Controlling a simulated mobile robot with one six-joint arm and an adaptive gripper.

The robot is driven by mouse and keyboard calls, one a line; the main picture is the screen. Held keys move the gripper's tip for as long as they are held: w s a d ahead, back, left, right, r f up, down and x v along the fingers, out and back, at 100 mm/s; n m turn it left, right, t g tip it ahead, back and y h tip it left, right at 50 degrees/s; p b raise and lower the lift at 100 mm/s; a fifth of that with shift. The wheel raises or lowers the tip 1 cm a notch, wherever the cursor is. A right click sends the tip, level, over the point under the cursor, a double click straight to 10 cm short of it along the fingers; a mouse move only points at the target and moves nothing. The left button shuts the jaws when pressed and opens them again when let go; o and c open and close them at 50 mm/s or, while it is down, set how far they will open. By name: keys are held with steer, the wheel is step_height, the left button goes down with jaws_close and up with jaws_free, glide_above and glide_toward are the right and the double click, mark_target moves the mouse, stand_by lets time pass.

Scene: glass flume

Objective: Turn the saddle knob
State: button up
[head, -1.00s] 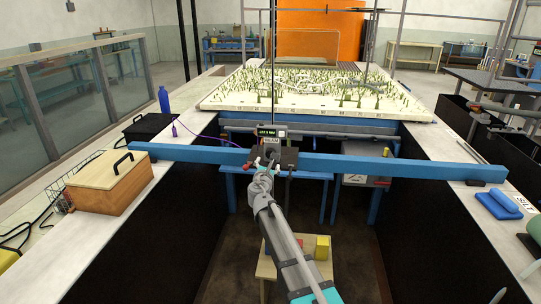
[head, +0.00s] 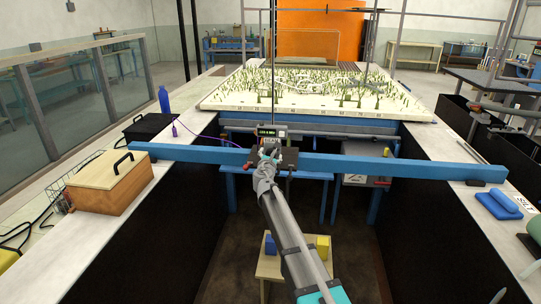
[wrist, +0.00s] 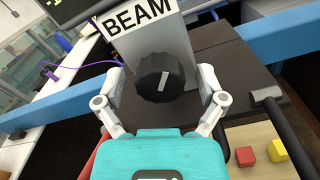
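The saddle (head: 289,158) is a dark block on the blue beam, with a small display (head: 270,132) on top. In the wrist view, its black ribbed knob (wrist: 153,88) sits on a grey upright under a "BEAM" label (wrist: 128,14). The knob's white pointer line leans slightly right of straight up. My gripper (wrist: 162,76) is open, with one finger on each side of the knob and a visible gap on both sides. In the head view, my gripper (head: 269,153) is at the saddle's front and hides the knob.
The blue beam (head: 400,167) spans the flume between its two ledges. A black bar handle (wrist: 268,95) is right of the knob. A red cube (wrist: 245,156) and a yellow cube (wrist: 277,150) lie below. A wooden box (head: 105,180) stands on the left ledge.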

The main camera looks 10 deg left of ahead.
steer(key=c, duration=1.1)
steer(key=o, duration=1.1)
steer(key=shift+o, duration=0.2)
steer(key=shift+s, duration=0.15)
steer(key=s, duration=1.1)
steer(key=shift+s+a, duration=0.2)
steer(key=shift+s, duration=0.15)
